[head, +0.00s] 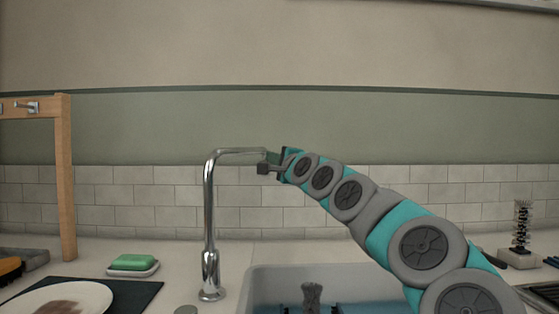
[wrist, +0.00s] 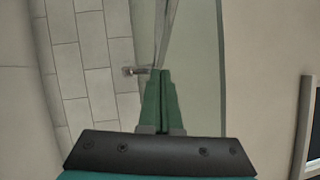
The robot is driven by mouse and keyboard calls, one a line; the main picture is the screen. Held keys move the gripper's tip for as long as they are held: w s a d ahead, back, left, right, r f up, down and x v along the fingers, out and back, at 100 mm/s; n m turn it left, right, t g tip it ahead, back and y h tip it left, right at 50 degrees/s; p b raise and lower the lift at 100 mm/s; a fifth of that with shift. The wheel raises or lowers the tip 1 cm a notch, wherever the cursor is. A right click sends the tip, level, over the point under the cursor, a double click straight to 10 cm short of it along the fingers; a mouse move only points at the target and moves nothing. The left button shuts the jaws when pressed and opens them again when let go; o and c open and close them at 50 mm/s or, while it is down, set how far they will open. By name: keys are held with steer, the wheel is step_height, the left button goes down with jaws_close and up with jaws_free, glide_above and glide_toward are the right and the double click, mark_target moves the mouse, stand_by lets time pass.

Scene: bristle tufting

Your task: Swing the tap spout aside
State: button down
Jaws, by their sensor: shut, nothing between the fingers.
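The chrome tap (head: 209,220) stands upright on the counter behind the sink's left end. Its spout (head: 235,151) reaches to the right in the head view. My gripper (head: 270,158) is at the spout's free end, and the overlap there hides the exact contact. In the wrist view, my gripper's two green fingers (wrist: 161,75) are pressed together with nothing between them. The spout (wrist: 168,28) runs up from just beyond the fingertips, and its small outlet end (wrist: 131,71) points left beside them. I cannot tell whether the fingers touch it.
The sink (head: 255,285) holds blue water and a brush (head: 312,294). Left of the tap are a green soap (head: 134,261) on a dish, a plate (head: 62,300) on a dark mat and a wooden rack (head: 66,180). A bristle brush (head: 521,225) stands at right. The tiled wall is behind.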

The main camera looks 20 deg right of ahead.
steer(key=shift+w+a+r, duration=0.15)
steer(key=shift+w+a, duration=0.45)
steer(key=shift+a, duration=0.15)
steer(key=shift+w+a+r, duration=0.15)
steer(key=shift+w+a, duration=0.45)
steer(key=shift+a, duration=0.1)
steer(key=shift+w+a+p, duration=0.6)
steer(key=shift+w+a, duration=0.15)
steer(key=shift+w, duration=0.2)
steer(key=b, duration=0.2)
glide_toward(250, 154)
steer(key=s+d, duration=0.1)
steer(key=d, duration=0.1)
steer(key=s+d+f, duration=0.1)
steer(key=s+d, duration=0.1)
steer(key=shift+s+d, duration=0.1)
steer(key=shift+d, duration=0.15)
